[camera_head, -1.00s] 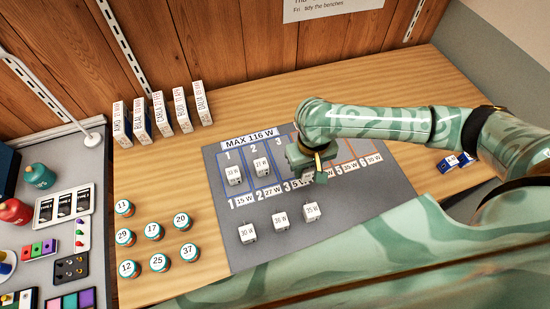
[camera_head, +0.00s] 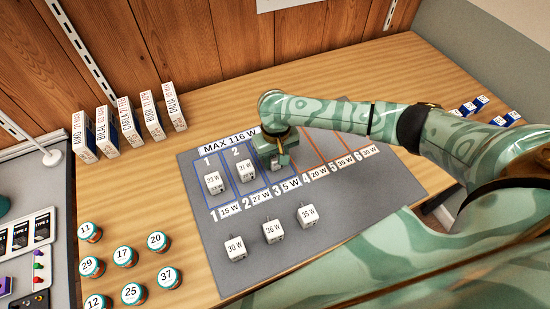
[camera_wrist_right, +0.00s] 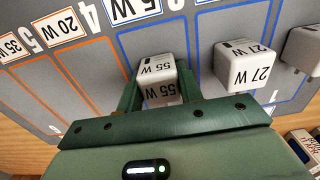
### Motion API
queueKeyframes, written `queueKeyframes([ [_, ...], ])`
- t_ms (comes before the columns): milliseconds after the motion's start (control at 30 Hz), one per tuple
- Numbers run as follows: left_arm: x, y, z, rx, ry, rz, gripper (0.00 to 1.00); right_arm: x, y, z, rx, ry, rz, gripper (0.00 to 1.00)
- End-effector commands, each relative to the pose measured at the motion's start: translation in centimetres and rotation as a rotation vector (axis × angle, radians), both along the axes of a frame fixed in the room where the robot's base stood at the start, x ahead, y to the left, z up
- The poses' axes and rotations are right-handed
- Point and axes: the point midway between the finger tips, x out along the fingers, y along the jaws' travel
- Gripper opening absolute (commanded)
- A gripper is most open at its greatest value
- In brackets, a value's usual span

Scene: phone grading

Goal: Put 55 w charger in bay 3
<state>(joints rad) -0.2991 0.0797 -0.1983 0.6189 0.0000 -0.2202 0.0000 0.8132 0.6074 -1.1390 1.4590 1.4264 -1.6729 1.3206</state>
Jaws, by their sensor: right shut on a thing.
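The 55 W charger (camera_wrist_right: 157,70) is a white block, seen in the right wrist view between the fingers of my right gripper (camera_wrist_right: 160,98). The gripper is shut on it. In the head view my right gripper (camera_head: 277,158) is over bay 3 (camera_head: 285,176), hiding most of the charger. In the wrist view the charger is within the blue outline of bay 3 (camera_wrist_right: 138,47), between the 27 W charger's bay and orange bay 4. I cannot tell whether it touches the mat. My left gripper is not in view.
Several chargers, such as the 36 W one (camera_head: 273,232), stand on the grey mat's (camera_head: 345,215) front part. Orange-outlined bays lie right of bay 3. Numbered jars (camera_head: 126,257) stand left of the mat.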

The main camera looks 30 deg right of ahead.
Motion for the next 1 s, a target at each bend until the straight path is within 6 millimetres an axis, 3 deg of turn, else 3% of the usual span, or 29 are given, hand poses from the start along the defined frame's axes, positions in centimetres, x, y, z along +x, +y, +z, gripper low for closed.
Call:
queueKeyframes([
  [200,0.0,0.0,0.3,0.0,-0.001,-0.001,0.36,0.0,0.0,0.0,-0.001,0.0,-0.001,0.12],
  [233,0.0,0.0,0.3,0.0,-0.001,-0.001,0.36,0.0,0.0,-0.1,-0.001,-0.001,0.0,0.39],
  [300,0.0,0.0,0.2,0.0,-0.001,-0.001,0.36,0.0,0.0,-0.1,-0.001,-0.001,0.0,0.58],
  [667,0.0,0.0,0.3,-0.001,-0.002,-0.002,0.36,0.0,0.0,0.5,0.0,-0.002,0.0,0.58],
  [1000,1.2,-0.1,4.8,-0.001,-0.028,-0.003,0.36,0.1,0.0,8.4,0.0,-0.006,0.0,0.58],
])
